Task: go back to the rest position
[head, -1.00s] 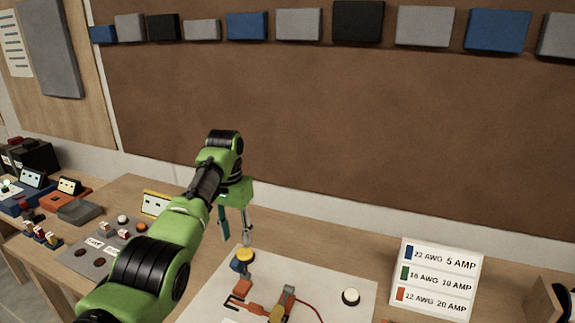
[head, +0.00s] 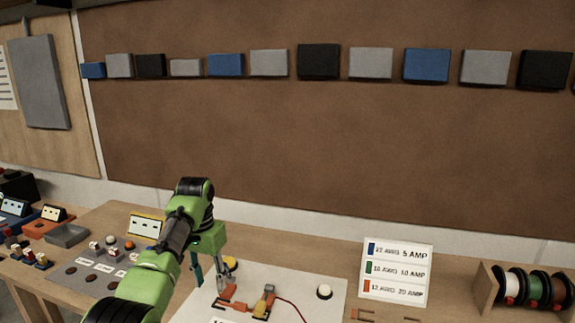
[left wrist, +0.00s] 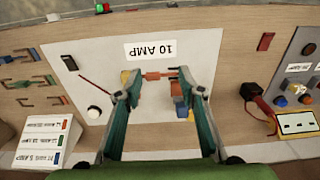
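My left gripper (head: 209,280) hangs over the left part of the pale mat (head: 322,276) on the workbench, its two fingers pointing down. In the left wrist view the fingers (left wrist: 159,80) are spread apart with nothing held between them. An orange piece (left wrist: 160,75) on the mat shows between and beyond the fingertips. My right gripper is in neither view.
A yellow-tipped clamp piece (head: 264,301) with a red wire and a white button (head: 324,291) are on the mat. A wire-gauge sign (head: 396,273) and a spool rack (head: 530,290) stand to the right. A button panel (head: 98,266) lies left of my arm.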

